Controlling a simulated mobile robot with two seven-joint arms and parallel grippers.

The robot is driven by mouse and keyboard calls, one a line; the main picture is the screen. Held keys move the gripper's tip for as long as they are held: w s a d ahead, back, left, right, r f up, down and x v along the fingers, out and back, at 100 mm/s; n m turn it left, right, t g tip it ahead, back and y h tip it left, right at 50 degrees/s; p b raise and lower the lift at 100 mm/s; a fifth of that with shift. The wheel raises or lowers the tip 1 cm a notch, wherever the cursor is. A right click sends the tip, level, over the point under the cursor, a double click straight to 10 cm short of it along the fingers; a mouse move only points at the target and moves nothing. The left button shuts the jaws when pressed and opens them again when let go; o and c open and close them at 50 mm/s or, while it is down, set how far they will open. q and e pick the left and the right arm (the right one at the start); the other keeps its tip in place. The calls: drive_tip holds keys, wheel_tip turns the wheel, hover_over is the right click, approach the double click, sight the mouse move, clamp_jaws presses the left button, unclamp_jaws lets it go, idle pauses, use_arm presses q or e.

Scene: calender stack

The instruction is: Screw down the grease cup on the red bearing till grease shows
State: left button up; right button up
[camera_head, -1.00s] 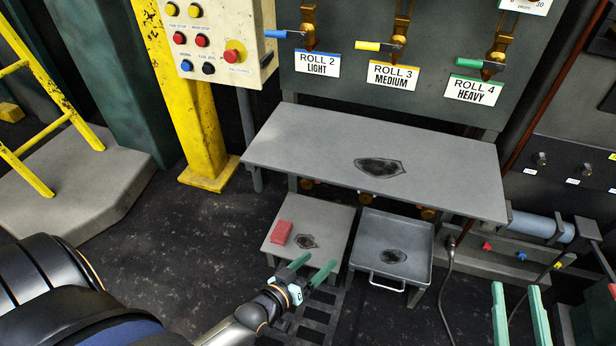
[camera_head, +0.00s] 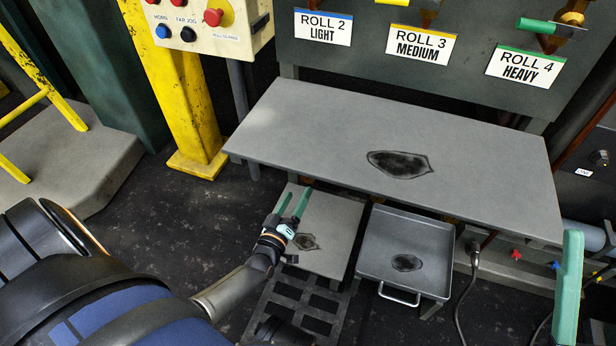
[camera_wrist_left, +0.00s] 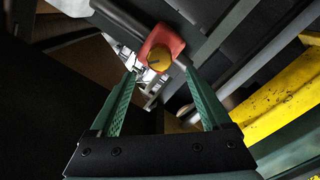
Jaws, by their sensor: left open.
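The red bearing (camera_wrist_left: 168,35) shows in the left wrist view as a red block. A round brass-yellow grease cup (camera_wrist_left: 159,60) is on its near face. My left gripper (camera_head: 295,194) is open and empty, its green fingers apart; in the wrist view the cup appears between the fingertips (camera_wrist_left: 160,76), and I cannot tell how far beyond them. In the head view the bearing cannot be made out. No grease can be made out on it. One green finger of my right gripper (camera_head: 569,290) shows at the right edge.
A grey table (camera_head: 480,160) with a dark stain overhangs a low grey stand (camera_head: 335,215) and a grey tray (camera_head: 440,245) with a wire handle. A yellow post (camera_head: 185,100) stands left. A cable (camera_head: 468,290) hangs at right. The dark floor at left is clear.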

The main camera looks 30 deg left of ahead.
sight(306, 180)
use_arm(q)
drive_tip(key=b+x, duration=0.2)
drive_tip(key=x, duration=0.5)
drive_tip(key=shift+w+f+b, duration=0.15)
drive_tip(key=shift+w+b, duration=0.2)
drive_tip(key=shift+b, duration=0.05)
drive_tip(key=shift+w+a, duration=0.15)
drive_tip(key=shift+w, duration=0.35)
use_arm(e)
drive_tip(key=f, duration=0.4)
drive_tip(key=shift+w+a+f, duration=0.1)
drive_tip(key=shift+w+a, duration=0.05)
drive_tip(key=shift+a, duration=0.1)
use_arm(q)
clamp_jaws()
